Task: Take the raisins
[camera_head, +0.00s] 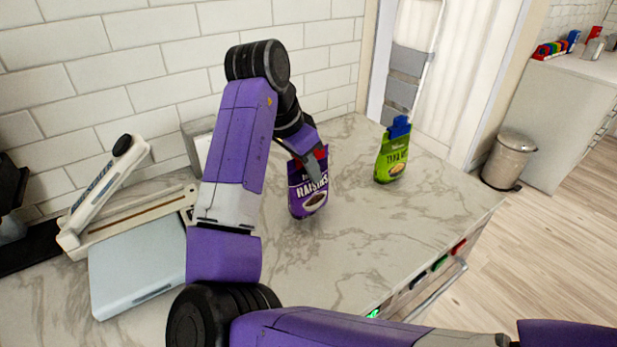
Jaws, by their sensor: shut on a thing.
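A purple bag of raisins (308,197) with white lettering is upright at the middle of the marble counter. My gripper (318,172) comes down from above and is shut on its upper part. My purple arm rises at the left of the bag and bends over toward it. The bag's top left is partly hidden by the gripper and wrist. Whether its bottom touches the counter I cannot tell for certain.
A green bag (392,152) with a blue top stands to the right on the counter (370,235). A white-and-tan hinged device (125,228) and a light blue flat box (135,268) are at left. The tiled wall is behind. A metal bin (509,160) stands on the floor.

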